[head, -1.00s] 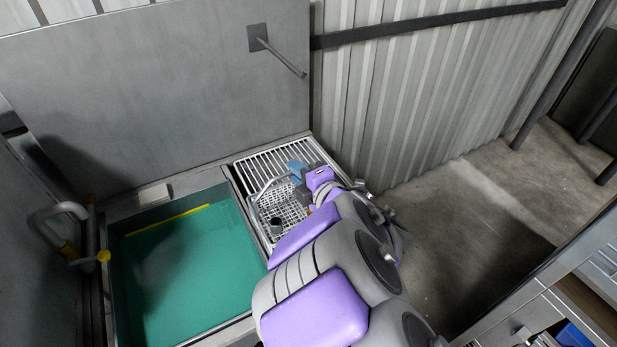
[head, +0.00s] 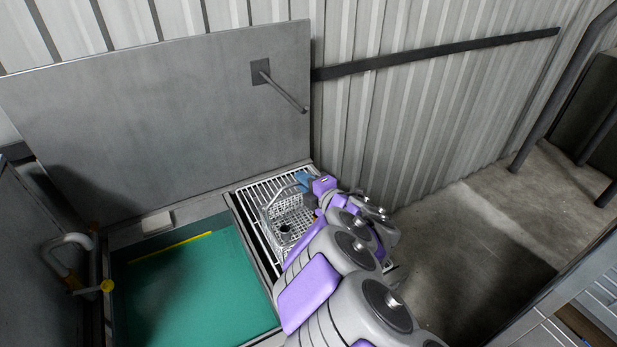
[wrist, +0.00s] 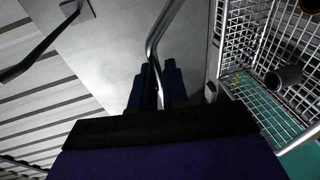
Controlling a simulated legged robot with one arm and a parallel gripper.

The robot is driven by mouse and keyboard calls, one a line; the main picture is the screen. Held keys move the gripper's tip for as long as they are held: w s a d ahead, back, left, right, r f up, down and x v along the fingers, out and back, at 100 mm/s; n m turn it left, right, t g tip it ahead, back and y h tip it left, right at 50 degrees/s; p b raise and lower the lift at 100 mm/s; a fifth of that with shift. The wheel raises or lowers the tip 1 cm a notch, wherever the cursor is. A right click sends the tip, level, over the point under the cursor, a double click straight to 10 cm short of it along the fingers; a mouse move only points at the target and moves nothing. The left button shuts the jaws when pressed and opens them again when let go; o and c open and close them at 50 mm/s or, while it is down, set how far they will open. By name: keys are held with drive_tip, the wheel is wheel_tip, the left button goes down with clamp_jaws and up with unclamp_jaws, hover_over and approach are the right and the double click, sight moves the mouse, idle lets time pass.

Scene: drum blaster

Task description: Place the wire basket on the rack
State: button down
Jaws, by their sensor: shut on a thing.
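The wire basket (head: 288,219) is a light metal mesh box with a looped handle. In the head view it appears over the slatted rack (head: 254,194) beside the tank; I cannot tell whether it touches the slats. My gripper (head: 304,181), with blue fingers, is shut on the basket's handle near the rack's back end. In the wrist view my dark fingers (wrist: 154,85) close around the bent metal handle (wrist: 159,40). The basket's mesh wall (wrist: 228,60) shows at the right, with a dark cylindrical part (wrist: 284,77) inside. My arm hides the rack's near right part.
An open tank (head: 195,285) of green liquid lies left of the rack. A raised grey lid (head: 160,115) with a protruding bar (head: 283,92) stands behind. A corrugated wall (head: 400,120) rises close behind the rack's right side. Open concrete floor (head: 470,225) lies to the right.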

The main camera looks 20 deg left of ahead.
drive_tip(key=w+a+f+b, duration=0.1)
drive_tip(key=w+f+b, duration=0.1)
drive_tip(key=w, duration=0.4)
drive_tip(key=shift+w+a+f, duration=0.15)
drive_tip(key=shift+w+f, duration=0.15)
drive_tip(key=shift+f, duration=0.6)
drive_tip(key=c, duration=1.1)
unclamp_jaws()
drive_tip(key=p+v, duration=0.2)
drive_tip(key=v, duration=1)
drive_tip(key=shift+f, duration=0.1)
